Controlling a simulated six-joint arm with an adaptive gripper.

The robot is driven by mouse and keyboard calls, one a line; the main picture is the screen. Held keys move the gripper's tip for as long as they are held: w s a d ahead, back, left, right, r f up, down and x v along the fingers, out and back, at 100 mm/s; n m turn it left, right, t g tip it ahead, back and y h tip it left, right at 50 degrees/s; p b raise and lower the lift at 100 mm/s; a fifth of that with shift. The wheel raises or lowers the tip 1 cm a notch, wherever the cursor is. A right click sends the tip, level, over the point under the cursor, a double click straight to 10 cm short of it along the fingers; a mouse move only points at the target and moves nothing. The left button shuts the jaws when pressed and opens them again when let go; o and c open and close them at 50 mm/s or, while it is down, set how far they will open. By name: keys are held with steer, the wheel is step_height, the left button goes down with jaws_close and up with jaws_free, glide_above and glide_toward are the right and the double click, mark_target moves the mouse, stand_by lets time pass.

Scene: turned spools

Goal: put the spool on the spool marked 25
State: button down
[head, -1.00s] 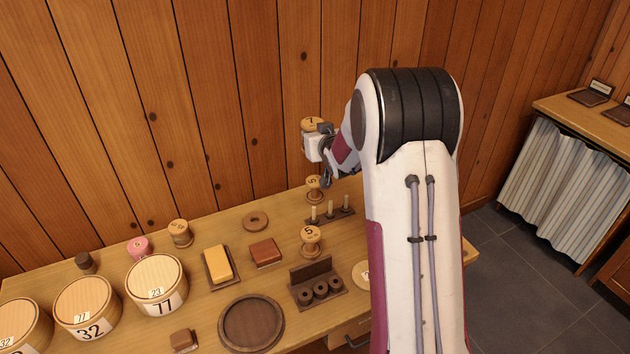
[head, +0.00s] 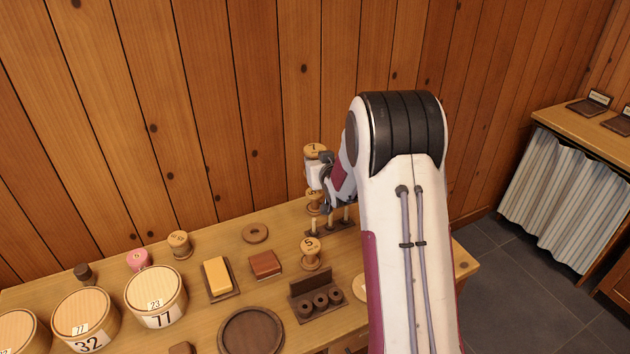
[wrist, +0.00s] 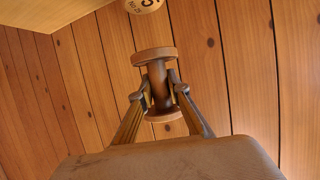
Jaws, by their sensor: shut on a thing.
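My gripper (wrist: 160,88) is shut on a turned wooden spool (wrist: 153,55), gripped at its narrow middle. In the head view the held spool (head: 315,149) shows a 7 on its pale top and is upright. Just below it stands another pale spool (head: 313,193), partly hidden by my gripper. Its top shows in the wrist view (wrist: 143,4) with a large 5 and small print that may read No 25. A gap shows between the two spools there. Another spool marked 5 (head: 310,246) stands nearer on the table.
A peg rack (head: 330,228) stands close by the lower spool. A dark holder (head: 316,298), a brown block (head: 265,264), a yellow block (head: 217,274) and a ring (head: 255,233) lie nearer. Round boxes (head: 156,290) stand at left. The plank wall is close behind.

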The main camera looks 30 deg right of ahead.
steer(key=shift+f, duration=1.2)
steer(key=shift+f, duration=0.1)
steer(key=shift+f, duration=1.8)
steer(key=shift+f, duration=0.1)
steer(key=c, duration=1.9)
jaws_free()
steer(key=shift+s, duration=0.1)
steer(key=shift+s+a+r, duration=0.1)
steer(key=shift+s+r, duration=0.25)
steer(key=shift+s, duration=0.1)
steer(key=shift+v, duration=5.4)
